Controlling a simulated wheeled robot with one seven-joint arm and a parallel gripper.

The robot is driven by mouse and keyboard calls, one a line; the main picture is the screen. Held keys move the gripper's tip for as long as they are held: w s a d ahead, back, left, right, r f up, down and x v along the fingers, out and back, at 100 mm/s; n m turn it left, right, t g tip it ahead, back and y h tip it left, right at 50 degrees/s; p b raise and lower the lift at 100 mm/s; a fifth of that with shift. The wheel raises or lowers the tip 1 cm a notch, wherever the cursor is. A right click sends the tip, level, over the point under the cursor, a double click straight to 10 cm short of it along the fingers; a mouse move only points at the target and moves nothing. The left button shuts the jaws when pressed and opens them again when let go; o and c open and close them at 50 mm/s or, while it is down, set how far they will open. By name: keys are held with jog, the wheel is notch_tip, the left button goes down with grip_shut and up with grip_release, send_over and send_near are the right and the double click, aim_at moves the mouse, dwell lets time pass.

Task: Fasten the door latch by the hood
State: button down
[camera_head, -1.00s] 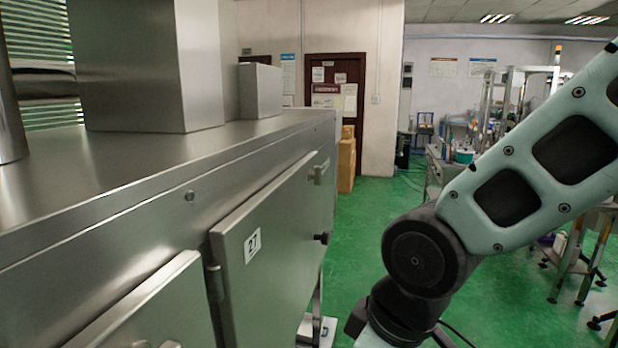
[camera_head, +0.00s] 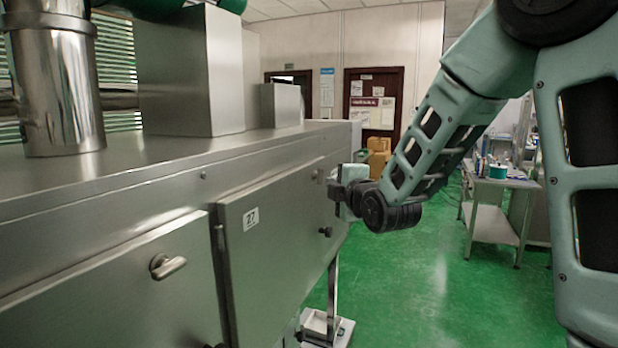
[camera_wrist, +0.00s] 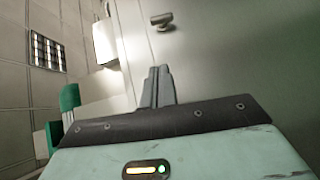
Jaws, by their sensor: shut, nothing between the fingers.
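A grey metal door marked 27 (camera_head: 275,240) is on the side of the machine in the head view. A small latch handle (camera_head: 316,175) sits near its upper far corner. In the wrist view a metal latch handle (camera_wrist: 162,21) lies on a grey panel beyond my fingertips and slightly right. My gripper (camera_wrist: 158,71) is shut and empty, apart from that handle. In the head view my gripper (camera_head: 337,188) is beside the door's far edge, close to the small latch; its fingertips are hard to make out there.
A nearer door (camera_head: 110,290) has its own latch handle (camera_head: 167,267). A black knob (camera_head: 325,232) sticks out of door 27. Metal boxes (camera_head: 190,75) and a round duct (camera_head: 58,85) stand on the machine. Green floor (camera_head: 430,290) is open to the right; a metal table (camera_head: 495,205) stands beyond.

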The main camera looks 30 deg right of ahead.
dwell(0.3)
jog(key=p, duration=0.5)
send_near(316, 171)
jog(key=w+a, duration=0.2)
jog(key=w, duration=0.1)
jog(key=shift+w+a, duration=0.15)
jog(key=shift+w, duration=0.1)
jog(key=shift+w+d+f+p, duration=0.1)
jog(key=shift+w+d+p, duration=0.2)
jog(key=shift+d+p, duration=0.15)
jog(key=shift+w+d+f+p, duration=0.1)
jog(key=shift+w+d+p, duration=0.25)
jog(key=shift+d, duration=0.25)
jog(key=shift+w+d+f+p, duration=0.15)
jog(key=shift+w+d+p, duration=0.15)
jog(key=shift+w+d, duration=0.15)
jog(key=shift+g, duration=0.3)
